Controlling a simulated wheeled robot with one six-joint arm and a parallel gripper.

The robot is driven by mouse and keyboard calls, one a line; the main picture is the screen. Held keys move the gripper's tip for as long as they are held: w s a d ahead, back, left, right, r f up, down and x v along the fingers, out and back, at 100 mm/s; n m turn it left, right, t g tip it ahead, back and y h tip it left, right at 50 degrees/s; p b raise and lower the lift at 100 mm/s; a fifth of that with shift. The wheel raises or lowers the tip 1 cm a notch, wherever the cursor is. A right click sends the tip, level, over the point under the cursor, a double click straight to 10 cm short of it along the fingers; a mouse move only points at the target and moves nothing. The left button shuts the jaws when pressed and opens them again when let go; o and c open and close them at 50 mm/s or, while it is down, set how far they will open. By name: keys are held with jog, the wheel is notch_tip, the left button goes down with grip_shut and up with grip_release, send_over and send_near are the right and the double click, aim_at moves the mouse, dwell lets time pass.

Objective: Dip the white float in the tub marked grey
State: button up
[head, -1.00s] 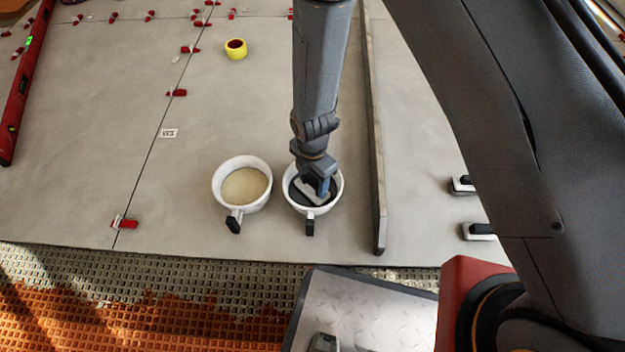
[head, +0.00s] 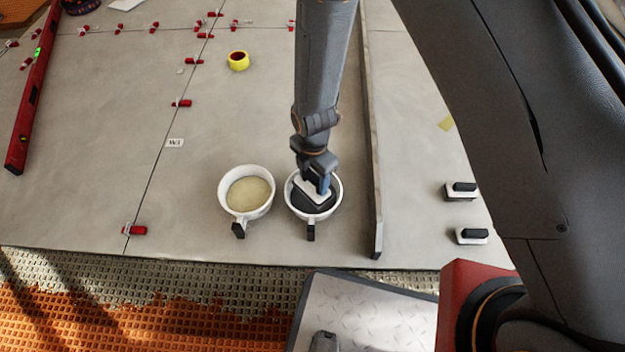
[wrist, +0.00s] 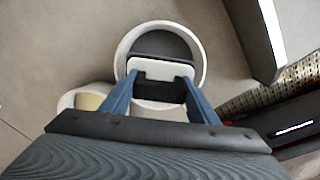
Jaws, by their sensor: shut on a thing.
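My gripper (head: 319,187) is shut on the white float (head: 311,192), a pale block with a black handle. It also shows between the blue fingers in the wrist view (wrist: 160,69). The float is at the mouth of the right white tub (head: 290,206), which holds dark grey stuff (head: 314,208). I cannot tell if the float's underside touches the grey. The left white tub (head: 223,205) holds beige stuff (head: 249,194). Both tubs have black-ended handles toward the front. No marking on either tub is readable.
A long grey bar (head: 371,150) stands just right of the grey tub. Two white pads with black handles, (head: 451,194) and (head: 465,240), lie further right. A yellow tape roll (head: 238,61), red clips and a red level (head: 28,95) lie left. The floor ahead of the tubs is mostly clear.

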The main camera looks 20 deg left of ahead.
jog(key=shift+r+p, duration=2.1)
jog(key=shift+r, duration=0.9)
